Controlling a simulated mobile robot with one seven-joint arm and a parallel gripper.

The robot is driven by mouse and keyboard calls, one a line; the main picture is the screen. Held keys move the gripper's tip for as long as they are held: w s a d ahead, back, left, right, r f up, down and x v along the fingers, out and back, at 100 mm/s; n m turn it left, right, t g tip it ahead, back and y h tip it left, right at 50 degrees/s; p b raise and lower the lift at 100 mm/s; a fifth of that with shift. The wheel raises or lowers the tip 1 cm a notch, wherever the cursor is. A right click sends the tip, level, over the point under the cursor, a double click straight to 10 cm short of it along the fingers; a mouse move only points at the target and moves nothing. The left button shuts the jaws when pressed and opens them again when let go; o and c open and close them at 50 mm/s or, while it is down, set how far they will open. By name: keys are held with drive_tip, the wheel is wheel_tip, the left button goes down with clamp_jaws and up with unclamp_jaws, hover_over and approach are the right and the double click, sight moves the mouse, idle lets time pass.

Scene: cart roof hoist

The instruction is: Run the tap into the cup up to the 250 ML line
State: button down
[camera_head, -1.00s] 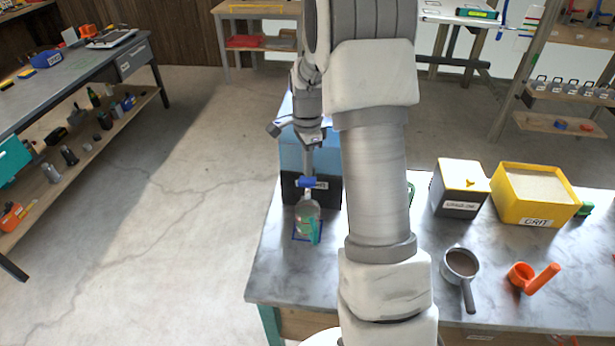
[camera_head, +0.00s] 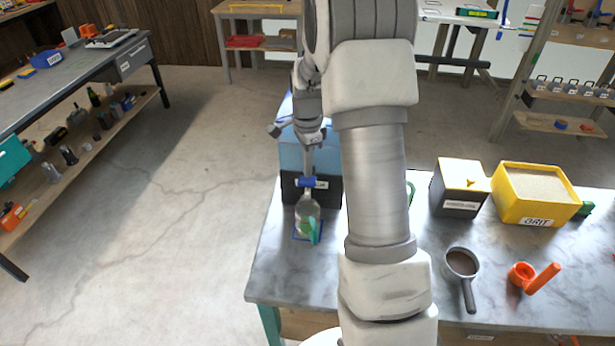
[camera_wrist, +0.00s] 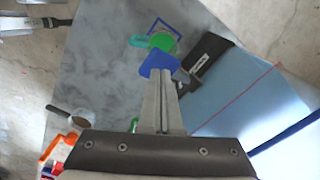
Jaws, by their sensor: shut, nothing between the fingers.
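A tank of blue water (camera_head: 291,155) on a black labelled base stands at the bench's left end. A tap with a blue handle (camera_head: 308,182) is on its front; the handle also shows in the wrist view (camera_wrist: 158,65). A clear cup (camera_head: 307,210) with a teal handle stands below the tap, inside a blue square outline. Green shows in the cup in the wrist view (camera_wrist: 162,42); its level and the 250 ML line cannot be read. My gripper (camera_head: 308,168) is shut and empty, its tips at the blue handle; whether they touch is unclear.
My arm hides the bench's middle. Bare bench (camera_head: 272,275) lies in front of the cup.

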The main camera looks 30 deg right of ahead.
drive_tip(key=shift+f+b, duration=1.25)
drive_tip(key=shift+f, duration=0.75)
idle(6.0)
